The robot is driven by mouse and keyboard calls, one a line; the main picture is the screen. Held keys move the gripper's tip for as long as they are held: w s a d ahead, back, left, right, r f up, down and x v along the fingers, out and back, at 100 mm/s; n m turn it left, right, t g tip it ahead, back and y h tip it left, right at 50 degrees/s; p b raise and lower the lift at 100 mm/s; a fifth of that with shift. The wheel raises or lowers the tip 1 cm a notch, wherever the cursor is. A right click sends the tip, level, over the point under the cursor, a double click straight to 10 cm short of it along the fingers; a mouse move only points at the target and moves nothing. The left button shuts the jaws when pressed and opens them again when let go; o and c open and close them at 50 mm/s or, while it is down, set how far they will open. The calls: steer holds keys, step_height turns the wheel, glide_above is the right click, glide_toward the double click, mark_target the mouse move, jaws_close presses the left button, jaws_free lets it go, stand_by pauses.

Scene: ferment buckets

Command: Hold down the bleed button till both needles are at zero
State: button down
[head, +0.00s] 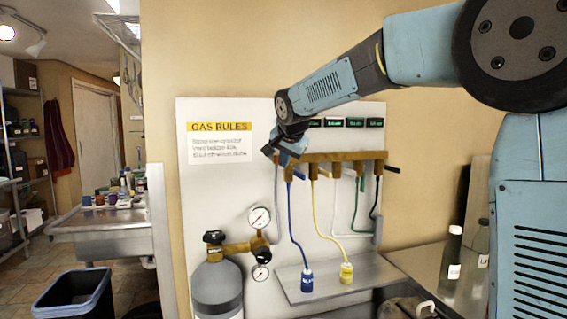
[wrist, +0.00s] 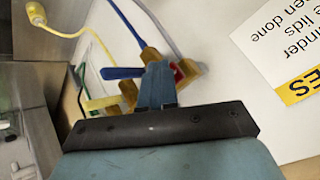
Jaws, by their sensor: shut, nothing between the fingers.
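My gripper (head: 276,154) is shut and empty at the left end of the brass manifold (head: 335,157) on the white wall panel. In the wrist view my shut fingers (wrist: 157,72) are right beside a small red part (wrist: 179,71), probably the bleed button, on a brass fitting. I cannot tell whether they touch or press it. In the head view my gripper hides that spot.
The grey gas cylinder (head: 217,287) stands below left. Blue (head: 292,222) and yellow (head: 317,215) hoses hang from the manifold to caps on a metal shelf (head: 355,274). Valve levers stick out along the manifold, a blue one (wrist: 122,72) close to my fingers.

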steer(key=shift+s+d, duration=0.15)
steer(key=shift+s, duration=0.4)
steer(key=shift+s+d, duration=0.25)
steer(key=shift+s, duration=0.55)
steer(key=shift+s+d, duration=0.2)
steer(key=shift+s, duration=0.65)
steer(key=shift+s+d, duration=0.25)
steer(key=shift+s, duration=0.55)
steer(key=shift+d, duration=0.1)
steer(key=s+d+f+n+g, duration=0.1)
steer(key=s+d+f, duration=0.3)
steer(key=s+d, duration=0.3)
steer(key=s+d+f+n+g+h, duration=0.1)
steer(key=s+d+f, duration=0.4)
steer(key=s, duration=0.9)
steer(key=s+d+f+n+g, duration=0.1)
steer(key=s+d+f+n, duration=0.2)
steer(key=s+d+f, duration=0.2)
steer(key=s+d, duration=0.3)
steer(key=s, duration=0.3)
steer(key=shift+d+f+h, duration=0.25)
steer(key=shift+d+h, duration=0.05)
steer(key=shift+d, duration=0.1)
